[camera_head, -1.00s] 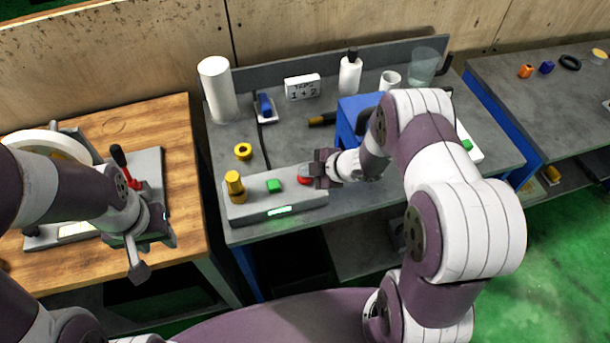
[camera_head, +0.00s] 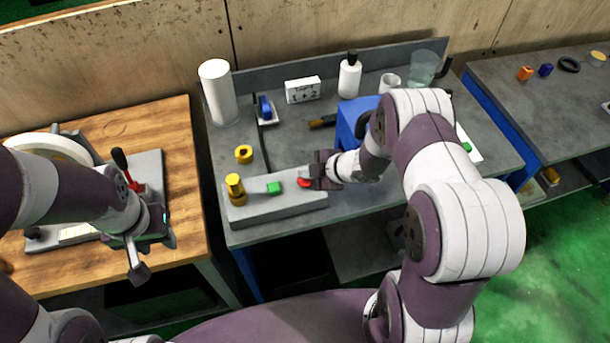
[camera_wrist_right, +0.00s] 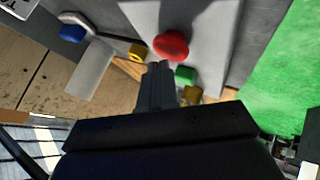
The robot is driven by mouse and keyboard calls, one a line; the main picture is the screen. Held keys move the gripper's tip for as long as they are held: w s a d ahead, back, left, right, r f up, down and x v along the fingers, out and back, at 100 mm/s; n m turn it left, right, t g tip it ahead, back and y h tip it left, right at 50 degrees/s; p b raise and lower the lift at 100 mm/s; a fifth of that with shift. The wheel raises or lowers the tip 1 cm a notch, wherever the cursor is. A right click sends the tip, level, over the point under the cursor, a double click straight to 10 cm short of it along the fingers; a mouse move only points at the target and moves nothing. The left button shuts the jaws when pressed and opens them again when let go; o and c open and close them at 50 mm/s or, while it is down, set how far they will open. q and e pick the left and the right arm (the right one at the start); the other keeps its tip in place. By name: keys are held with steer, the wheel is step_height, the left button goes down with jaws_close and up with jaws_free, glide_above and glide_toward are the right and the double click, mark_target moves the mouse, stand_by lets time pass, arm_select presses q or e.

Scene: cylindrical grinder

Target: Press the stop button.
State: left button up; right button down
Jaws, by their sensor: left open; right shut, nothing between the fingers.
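The red stop button (camera_head: 304,182) sits at the right end of a grey control box (camera_head: 285,204) on the middle bench. The box also carries a green button (camera_head: 274,187) and a yellow knob (camera_head: 235,188). My right gripper (camera_head: 312,178) is shut and empty, its fingertips at the red button and partly covering it. In the right wrist view the red button (camera_wrist_right: 171,45) shows just beyond the shut fingertips (camera_wrist_right: 159,66); whether they touch it I cannot tell. My left gripper (camera_head: 142,258) is open and empty over the left wooden table. No lit strip shows on the box front.
A blue box (camera_head: 350,122) stands behind my right forearm. A lever device with a red part (camera_head: 137,187) is near my left arm.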

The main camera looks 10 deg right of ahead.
mark_target(308, 181)
steer(key=shift+r, duration=0.35)
step_height(308, 181, up, 5)
steer(key=p, duration=0.5)
steer(key=shift+r, duration=0.15)
stand_by(0.6)
